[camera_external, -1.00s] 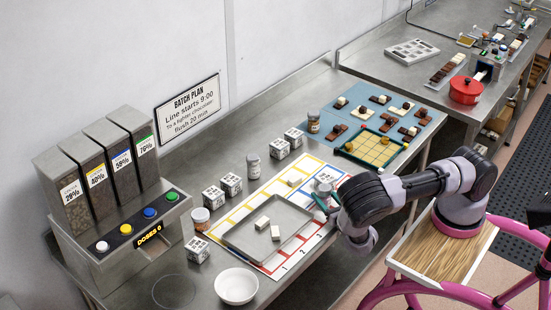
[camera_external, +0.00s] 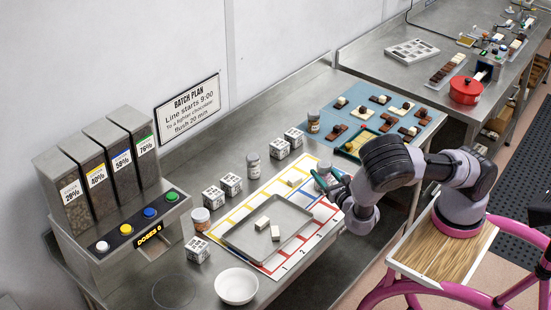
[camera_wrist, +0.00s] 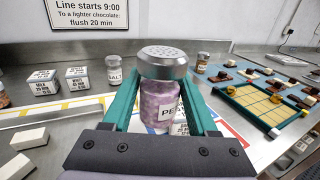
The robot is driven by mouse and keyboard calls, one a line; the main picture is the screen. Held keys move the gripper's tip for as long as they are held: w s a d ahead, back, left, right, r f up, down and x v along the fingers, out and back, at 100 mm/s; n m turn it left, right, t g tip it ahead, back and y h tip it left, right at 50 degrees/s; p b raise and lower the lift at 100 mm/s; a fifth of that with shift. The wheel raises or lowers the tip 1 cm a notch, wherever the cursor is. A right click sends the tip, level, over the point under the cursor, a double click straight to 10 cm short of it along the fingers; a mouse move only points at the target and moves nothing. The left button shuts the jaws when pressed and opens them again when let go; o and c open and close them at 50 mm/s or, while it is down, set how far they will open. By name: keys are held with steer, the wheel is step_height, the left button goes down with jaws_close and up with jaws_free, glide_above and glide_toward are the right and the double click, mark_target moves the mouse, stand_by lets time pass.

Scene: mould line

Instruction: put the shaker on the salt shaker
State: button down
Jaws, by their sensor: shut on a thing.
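My gripper (camera_wrist: 163,98) is shut on a pepper shaker (camera_wrist: 160,102) with a purplish speckled body, a grey perforated cap and a label starting "PE". The shaker is upright between the teal fingers. In the external view my gripper (camera_external: 330,183) is above the right part of the marked mat, with the shaker's grey cap (camera_external: 324,166) showing. The salt shaker (camera_wrist: 118,70), a clear jar with a grey cap and a "SALT" label, stands on the bench ahead and left of my gripper. In the external view the salt shaker (camera_external: 252,165) stands beyond the mat, apart from the held shaker.
White labelled cubes (camera_external: 230,184) stand near the salt shaker. A metal tray (camera_external: 240,245) with white blocks lies on the mat (camera_external: 270,190). Another jar (camera_external: 313,122) stands farther back. A green-framed yellow grid (camera_wrist: 262,104) is on the right. A white bowl (camera_external: 236,286) is in front.

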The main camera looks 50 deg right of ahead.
steer(key=w+a+r+m+g+h, duration=0.1)
steer(key=w+r, duration=0.2)
steer(key=w, duration=0.6)
steer(key=w+r+m+g+h, duration=0.1)
steer(key=w+r+h, duration=0.15)
steer(key=w, duration=0.75)
steer(key=w+a+r+m+g+h, duration=0.1)
steer(key=w+r, duration=0.2)
steer(key=w, duration=0.6)
glide_above(253, 156)
step_height(253, 156, down, 9)
steer(key=shift+s+a+f, duration=0.1)
steer(key=shift+f, duration=0.1)
steer(key=shift+f, duration=0.15)
steer(key=shift+c, duration=0.9)
jaws_free()
